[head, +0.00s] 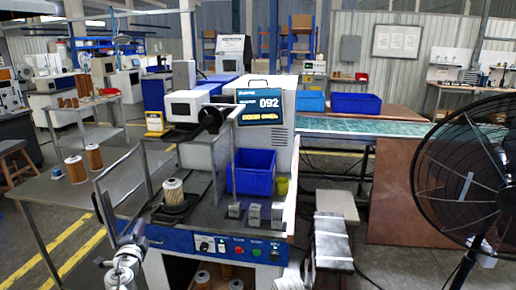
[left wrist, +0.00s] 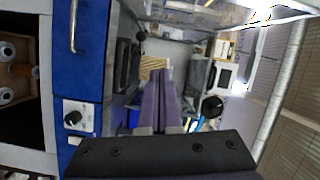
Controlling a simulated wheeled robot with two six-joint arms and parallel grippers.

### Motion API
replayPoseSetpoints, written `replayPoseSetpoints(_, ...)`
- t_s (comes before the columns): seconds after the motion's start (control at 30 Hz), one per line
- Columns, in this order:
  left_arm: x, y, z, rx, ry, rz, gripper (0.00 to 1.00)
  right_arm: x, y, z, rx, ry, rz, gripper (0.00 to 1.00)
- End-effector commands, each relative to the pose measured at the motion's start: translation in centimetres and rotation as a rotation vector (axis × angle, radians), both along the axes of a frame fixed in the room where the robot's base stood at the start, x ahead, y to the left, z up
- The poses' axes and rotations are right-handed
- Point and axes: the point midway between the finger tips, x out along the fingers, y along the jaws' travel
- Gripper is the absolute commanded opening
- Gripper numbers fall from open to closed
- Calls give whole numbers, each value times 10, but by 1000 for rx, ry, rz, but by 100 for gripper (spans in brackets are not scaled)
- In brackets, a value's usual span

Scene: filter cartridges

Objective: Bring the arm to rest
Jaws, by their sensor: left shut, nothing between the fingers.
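My left gripper (head: 137,232) is low at the front left of the machine, beside its blue front panel (head: 215,243). In the left wrist view its two purple-grey fingers (left wrist: 158,75) lie together, shut and empty. A pleated filter cartridge (head: 173,191) with a pale top stands upright on a dark round base on the machine's deck, apart from the gripper. Two orange-brown cartridges (head: 94,157) (head: 75,169) stand on the grey table at left. My right gripper is not in view.
A clear panel with a grey frame (head: 104,212) stands close to my left gripper. A blue bin (head: 251,172) and several small grey blocks (head: 253,213) are on the deck. A black fan (head: 468,175) is at right. Knob and handle (left wrist: 73,30) show on the blue panel.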

Motion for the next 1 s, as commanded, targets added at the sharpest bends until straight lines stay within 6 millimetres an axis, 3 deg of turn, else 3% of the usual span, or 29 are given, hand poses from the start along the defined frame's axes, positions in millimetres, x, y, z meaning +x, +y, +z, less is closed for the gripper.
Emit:
replayPoseSetpoints(0.07,8,-14,7,-91,-61,80,0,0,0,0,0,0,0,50)
replayPoseSetpoints(0.17,11,-27,0,-241,-87,213,0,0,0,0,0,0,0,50)
replayPoseSetpoints(0.27,6,-47,-26,-398,-40,343,0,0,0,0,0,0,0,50)
replayPoseSetpoints(0.37,-6,-80,-66,-550,82,462,0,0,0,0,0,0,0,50)
replayPoseSetpoints(0.5,-40,-148,-130,-720,356,588,0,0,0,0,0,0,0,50)
replayPoseSetpoints(0.63,-82,-213,-172,-802,625,649,0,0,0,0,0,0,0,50)
replayPoseSetpoints(0.8,-134,-277,-200,-831,918,673,0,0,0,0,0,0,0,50)
replayPoseSetpoints(1.0,-192,-335,-211,-814,1211,666,0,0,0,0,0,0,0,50)
